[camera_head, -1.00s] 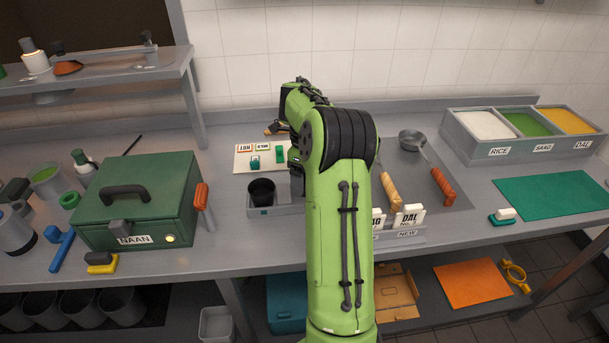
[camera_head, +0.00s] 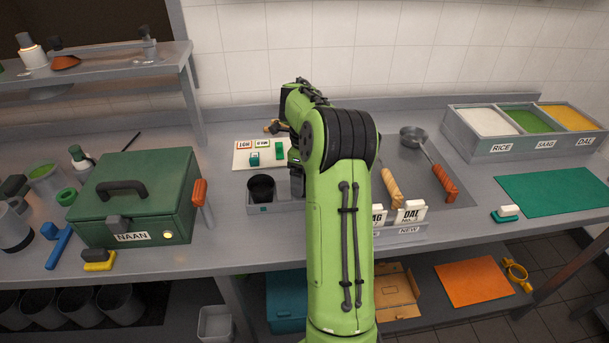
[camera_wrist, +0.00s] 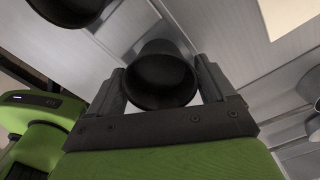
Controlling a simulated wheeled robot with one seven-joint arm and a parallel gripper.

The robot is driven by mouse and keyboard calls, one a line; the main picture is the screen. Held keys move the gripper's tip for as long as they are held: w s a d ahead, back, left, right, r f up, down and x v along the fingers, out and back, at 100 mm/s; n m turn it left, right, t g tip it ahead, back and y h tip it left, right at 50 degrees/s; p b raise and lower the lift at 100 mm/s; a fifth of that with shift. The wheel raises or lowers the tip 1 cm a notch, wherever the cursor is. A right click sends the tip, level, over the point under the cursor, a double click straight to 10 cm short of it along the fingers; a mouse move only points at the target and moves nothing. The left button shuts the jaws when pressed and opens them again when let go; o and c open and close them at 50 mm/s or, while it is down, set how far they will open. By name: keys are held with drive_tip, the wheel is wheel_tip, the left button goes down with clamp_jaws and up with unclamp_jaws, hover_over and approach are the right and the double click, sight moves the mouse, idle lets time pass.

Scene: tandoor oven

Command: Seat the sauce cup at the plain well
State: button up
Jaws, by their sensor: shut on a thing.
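My gripper (camera_wrist: 162,88) is shut on a dark round cup (camera_wrist: 160,75), one finger on each side, in the wrist view. I take this cup as the sauce cup; in the head view it is hidden behind my green arm. A second dark cup shows at the top left of the wrist view (camera_wrist: 68,8). In the head view a dark cup (camera_head: 261,187) stands upright at the left end of a small grey holder (camera_head: 270,209). The holder's right part is hidden by my arm. I cannot tell which well is plain, or whether the held cup touches the holder.
A green NAAN box (camera_head: 135,200) stands to the left. A pale board (camera_head: 243,158) with labels and green pieces lies behind the holder. To the right are a ladle (camera_head: 412,137), wooden and red handles, and white DAL cards (camera_head: 410,211).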

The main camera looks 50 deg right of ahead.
drive_tip(key=shift+f+b, duration=0.85)
drive_tip(key=shift+f, duration=0.2)
drive_tip(key=o, duration=0.9)
drive_tip(key=shift+r, duration=0.1)
drive_tip(key=shift+r, duration=0.1)
wheel_tip(320, 180, up, 8)
drive_tip(key=p, duration=0.6)
drive_tip(key=shift+p, duration=0.35)
